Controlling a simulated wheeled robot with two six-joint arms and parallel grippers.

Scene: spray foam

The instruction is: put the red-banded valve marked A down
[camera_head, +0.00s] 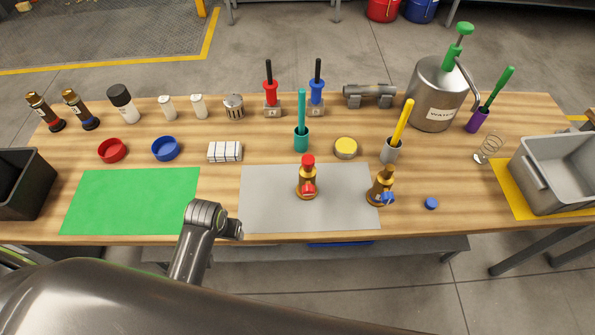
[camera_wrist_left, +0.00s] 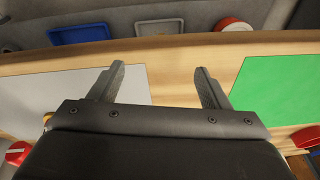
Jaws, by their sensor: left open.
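The red-banded valve (camera_head: 307,180) is a brass body with a red top and a red part near its base. It stands upright on the grey mat (camera_head: 262,210), with no gripper touching it. Its letter is not readable. A red part (camera_wrist_left: 18,152) shows at the lower left edge of the left wrist view. My left gripper (camera_head: 236,229) is left of the valve, near the grey mat's left edge. In the left wrist view its two fingers (camera_wrist_left: 160,88) are apart and empty, above bare wood between the mats. My right gripper is in neither view.
A blue-handled brass valve (camera_head: 380,187) stands at the grey mat's right edge, near a small blue cap (camera_head: 431,203). The green mat (camera_head: 130,200) lies bare at left. Several tools and bottles line the back. A grey bin (camera_head: 565,172) stands at right.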

